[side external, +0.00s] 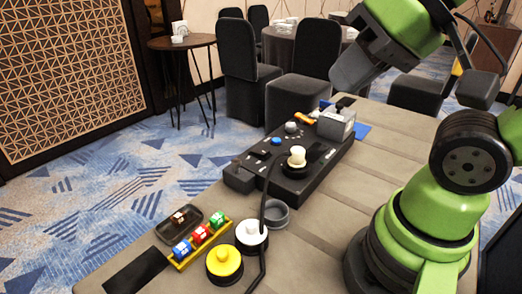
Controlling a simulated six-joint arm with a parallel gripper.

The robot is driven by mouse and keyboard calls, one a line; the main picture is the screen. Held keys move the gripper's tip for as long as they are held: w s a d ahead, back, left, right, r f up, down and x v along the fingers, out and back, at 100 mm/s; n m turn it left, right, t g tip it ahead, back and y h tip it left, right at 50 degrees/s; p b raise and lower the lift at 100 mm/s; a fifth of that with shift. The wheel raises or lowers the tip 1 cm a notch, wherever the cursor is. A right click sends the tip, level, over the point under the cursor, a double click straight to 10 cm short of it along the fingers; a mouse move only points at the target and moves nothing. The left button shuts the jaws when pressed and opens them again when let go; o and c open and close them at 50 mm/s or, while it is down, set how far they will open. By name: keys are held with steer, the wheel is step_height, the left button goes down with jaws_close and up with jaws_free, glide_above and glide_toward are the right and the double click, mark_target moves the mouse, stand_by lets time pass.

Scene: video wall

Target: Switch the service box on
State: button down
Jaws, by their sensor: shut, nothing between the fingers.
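The service box (313,183) is a long black unit lying on the grey table (365,185). On its top are a blue button (276,141), a grey knob (291,127) and a cream knob or plug (297,156) on a round black base. The switch positions are too small to read. My gripper (345,82) is dark grey, shut and empty. It is up in the air at the top right, beyond and above the box, touching nothing.
Near the front stand a yellow tray (179,265) with coloured blocks, a dark tray (170,232), a yellow round piece (224,262) and a white one (251,232). A black cable (263,215) runs past them. A grey block (337,124) stands at the far end.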

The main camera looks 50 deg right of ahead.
steer(key=w+d+n+h, duration=0.2)
steer(key=w+d+h, duration=0.2)
steer(key=w+d, duration=0.35)
steer(key=n+t, duration=0.2)
steer(key=n, duration=0.7)
glide_above(263, 152)
step_height(263, 152, down, 6)
step_height(263, 152, down, 8)
steer(key=w+n+g+y, duration=0.1)
steer(key=n+g+y, duration=0.1)
steer(key=n+y, duration=0.1)
steer(key=shift+w+f+n+y, duration=0.2)
steer(key=shift+n+y, duration=0.2)
steer(key=shift+n, duration=0.2)
steer(key=shift+a, duration=0.1)
steer(key=shift+s+f, duration=0.25)
steer(key=shift+f, duration=1.2)
steer(key=shift+s+f, duration=0.2)
steer(key=shift+f, duration=1.25)
steer(key=shift+s+f, duration=0.25)
steer(key=shift+f, duration=1.2)
steer(key=shift+f, duration=0.1)
